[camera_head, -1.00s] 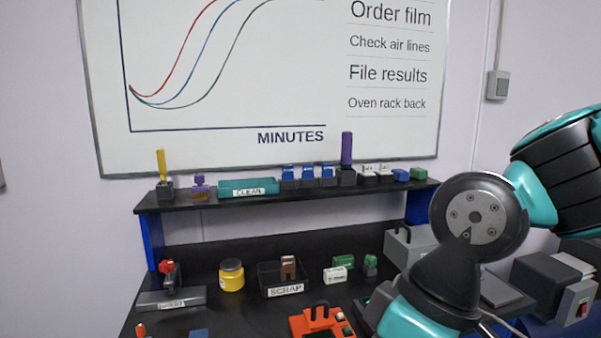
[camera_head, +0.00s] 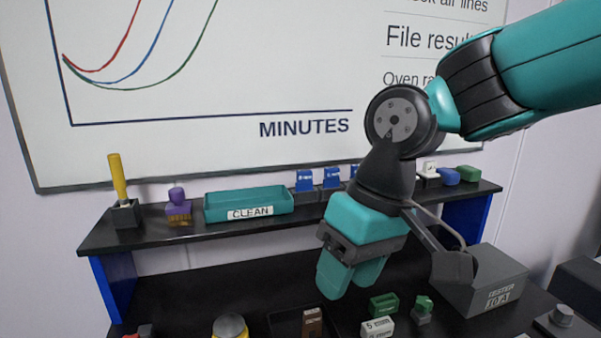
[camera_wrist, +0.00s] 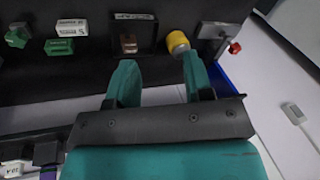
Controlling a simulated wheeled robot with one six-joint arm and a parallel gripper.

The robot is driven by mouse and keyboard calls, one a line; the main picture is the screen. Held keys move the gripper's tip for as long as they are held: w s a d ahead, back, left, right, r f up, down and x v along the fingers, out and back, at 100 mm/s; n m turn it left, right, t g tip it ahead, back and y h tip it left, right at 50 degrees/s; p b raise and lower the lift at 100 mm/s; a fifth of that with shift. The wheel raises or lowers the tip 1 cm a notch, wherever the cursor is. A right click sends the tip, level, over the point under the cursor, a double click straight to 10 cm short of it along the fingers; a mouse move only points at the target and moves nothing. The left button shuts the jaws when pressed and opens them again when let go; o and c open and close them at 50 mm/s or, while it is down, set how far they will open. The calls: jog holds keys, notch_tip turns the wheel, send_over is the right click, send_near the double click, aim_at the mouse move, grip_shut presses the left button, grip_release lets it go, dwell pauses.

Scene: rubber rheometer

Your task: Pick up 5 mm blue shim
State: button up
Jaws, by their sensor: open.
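Several blue shims stand on the shelf in the head view: one at the left (camera_head: 304,180), a second beside it (camera_head: 331,178), and a third (camera_head: 354,171) mostly hidden behind my wrist. Their white labels are too small to read surely, so I cannot tell which is the 5 mm one. My gripper (camera_head: 350,283) is open and empty, pointing down in front of the shelf above the bench. In the wrist view its two fingers (camera_wrist: 157,72) are apart with nothing between them. No blue shim shows clearly there.
The shelf (camera_head: 160,238) also carries a yellow-handled tool (camera_head: 118,180), a purple stamp-like piece (camera_head: 178,205) and the CLEAN tray (camera_head: 215,211). Below are a white block (camera_head: 378,327), green blocks (camera_head: 383,304) and a grey tester box (camera_head: 486,280). The scrap tray (camera_wrist: 118,50) shows in the wrist view.

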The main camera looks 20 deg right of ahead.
jog(key=w+d+r+m+h+p, duration=0.1)
jog(key=w+r+m+p, duration=0.1)
jog(key=w+r+m, duration=0.6)
jog(key=w+d+r+m+h+p, duration=0.1)
jog(key=w+r+m+p, duration=0.2)
jog(key=w, duration=0.9)
notch_tip(320, 180, up, 6)
jog(key=f+m+h+p, duration=0.1)
jog(key=m+p, duration=0.2)
jog(key=m, duration=0.8)
send_over(305, 170)
jog(key=f, duration=0.3)
jog(key=f+p, duration=0.1)
jog(key=f, duration=0.6)
jog(key=shift+w+a+f, duration=0.3)
jog(key=shift+f, duration=0.1)
jog(key=f+p, duration=0.2)
jog(key=f, duration=0.1)
jog(key=s+f+p, duration=0.1)
jog(key=p, duration=0.1)
jog(key=shift+d+f, duration=0.2)
jog(key=shift+f, duration=0.15)
jog(key=shift+w+f, duration=0.1)
jog(key=shift+f, duration=0.3)
grip_shut()
